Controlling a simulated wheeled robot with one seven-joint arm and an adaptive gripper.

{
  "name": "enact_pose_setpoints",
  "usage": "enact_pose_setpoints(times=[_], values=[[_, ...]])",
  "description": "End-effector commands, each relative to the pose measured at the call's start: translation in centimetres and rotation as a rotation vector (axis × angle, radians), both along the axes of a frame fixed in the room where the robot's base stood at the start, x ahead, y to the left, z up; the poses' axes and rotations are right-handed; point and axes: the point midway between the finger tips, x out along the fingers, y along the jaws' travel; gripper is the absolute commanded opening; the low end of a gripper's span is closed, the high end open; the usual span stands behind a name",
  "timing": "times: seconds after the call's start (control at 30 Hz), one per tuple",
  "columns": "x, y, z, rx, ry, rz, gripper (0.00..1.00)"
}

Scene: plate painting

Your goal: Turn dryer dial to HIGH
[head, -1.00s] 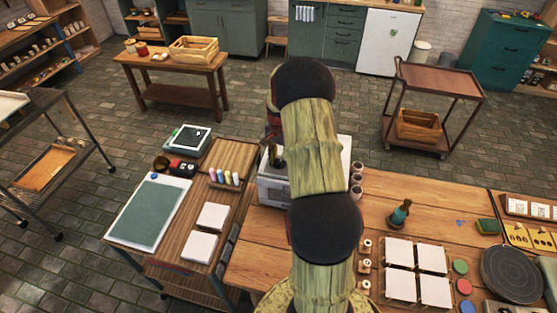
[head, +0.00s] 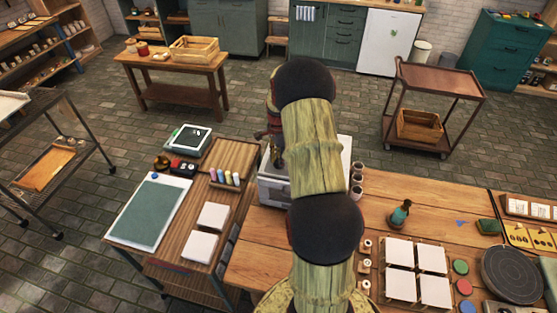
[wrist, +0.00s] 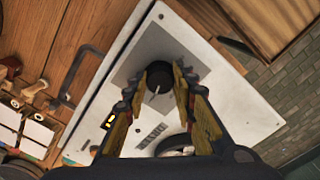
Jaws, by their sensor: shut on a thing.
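The dryer is a pale box with a grey panel; it shows in the wrist view (wrist: 237,117) and, partly hidden behind my arm, in the head view (head: 274,192). Its black round dial (wrist: 159,76) sits on the panel, with a short white pointer mark at its lower side in the wrist view. My gripper (wrist: 158,84) has its two yellow-and-black fingers on either side of the dial and is shut on it. The setting labels cannot be read. In the head view the dial is hidden.
The dryer stands on a wooden table (head: 242,262) beside several dark cups (head: 356,180). A side table with a wooden board (head: 232,158), paint bottles (head: 224,177) and white tiles (head: 212,216) adjoins at left. In the wrist view a dark bent handle (wrist: 79,72) lies near the dryer's edge.

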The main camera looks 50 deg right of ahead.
Motion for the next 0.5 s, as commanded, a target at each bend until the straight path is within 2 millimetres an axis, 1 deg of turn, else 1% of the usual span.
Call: enact_pose_setpoints(times=[0.3, 0.33, 0.5], values=[[0.08, -0.07, 0.09, -0.001, -0.003, -0.003, 0.01], [0.08, -0.07, 0.09, -0.001, -0.003, -0.003, 0.28], [0.06, -0.04, 0.06, -0.001, -0.002, -0.002, 0.37]])
